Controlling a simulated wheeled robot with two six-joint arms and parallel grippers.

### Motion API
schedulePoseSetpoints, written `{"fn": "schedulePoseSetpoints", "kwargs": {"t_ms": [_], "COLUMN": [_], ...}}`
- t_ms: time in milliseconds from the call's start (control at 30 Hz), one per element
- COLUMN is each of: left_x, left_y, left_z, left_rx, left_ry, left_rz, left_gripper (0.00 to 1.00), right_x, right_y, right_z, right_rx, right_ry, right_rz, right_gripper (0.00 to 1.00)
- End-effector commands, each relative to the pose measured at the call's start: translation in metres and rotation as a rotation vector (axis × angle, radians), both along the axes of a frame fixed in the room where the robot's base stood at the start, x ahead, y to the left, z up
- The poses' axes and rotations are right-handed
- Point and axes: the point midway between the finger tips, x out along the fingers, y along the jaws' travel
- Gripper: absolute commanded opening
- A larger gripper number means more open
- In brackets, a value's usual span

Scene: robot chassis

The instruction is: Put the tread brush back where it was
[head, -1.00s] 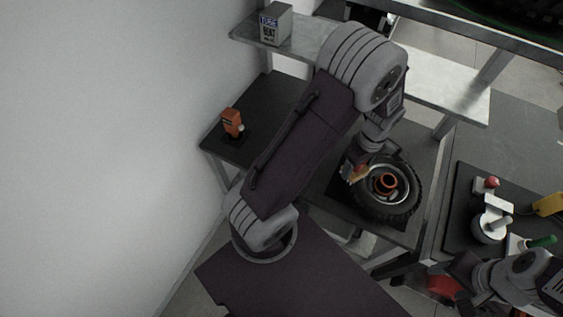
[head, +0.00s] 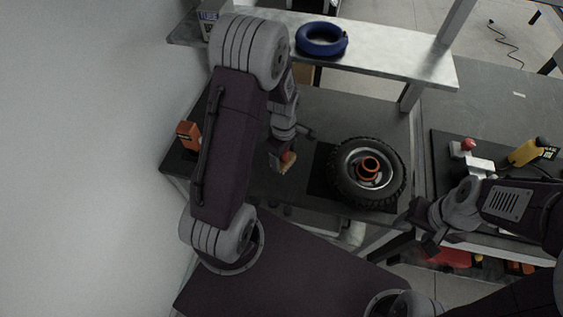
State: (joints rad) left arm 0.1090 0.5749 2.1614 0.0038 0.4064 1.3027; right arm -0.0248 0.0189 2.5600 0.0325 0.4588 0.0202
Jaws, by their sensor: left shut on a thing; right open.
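The tread brush (head: 288,166), small and tan with a reddish part, is in my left gripper (head: 280,155). My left gripper is shut on it, and both are over the dark bench (head: 318,120), left of the wheel. Part of the brush is hidden by the gripper, and I cannot tell whether it touches the bench. My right gripper (head: 424,228) is open and empty, at the front right of the wheel (head: 345,193).
The wheel lies on a dark mat with an orange ring (head: 369,166) at its hub. An orange tool (head: 188,134) stands at the bench's left end. A raised shelf (head: 400,68) behind holds a blue ring (head: 321,39) and a grey can (head: 209,22).

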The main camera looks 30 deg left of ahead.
Motion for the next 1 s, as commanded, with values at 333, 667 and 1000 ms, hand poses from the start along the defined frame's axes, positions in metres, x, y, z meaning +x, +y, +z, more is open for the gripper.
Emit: {"fn": "schedulePoseSetpoints", "kwargs": {"t_ms": [333,667,1000], "left_x": [-0.002,-0.001,-0.001], "left_y": [0.005,0.005,0.005], "left_z": [-0.034,-0.043,-0.046], "left_rx": [0.000,0.000,0.000], "left_ry": [0.004,-0.002,-0.001], "left_rz": [-0.001,-0.001,-0.001], "left_gripper": [0.24,0.24,0.90], "right_x": [0.000,0.000,0.000], "right_y": [0.000,0.000,0.000], "right_z": [-0.003,-0.003,-0.004], "right_rx": [0.000,0.000,0.000], "right_ry": [0.000,0.000,0.000], "right_rz": [0.000,0.000,0.000], "right_gripper": [0.59,0.59,0.59]}}
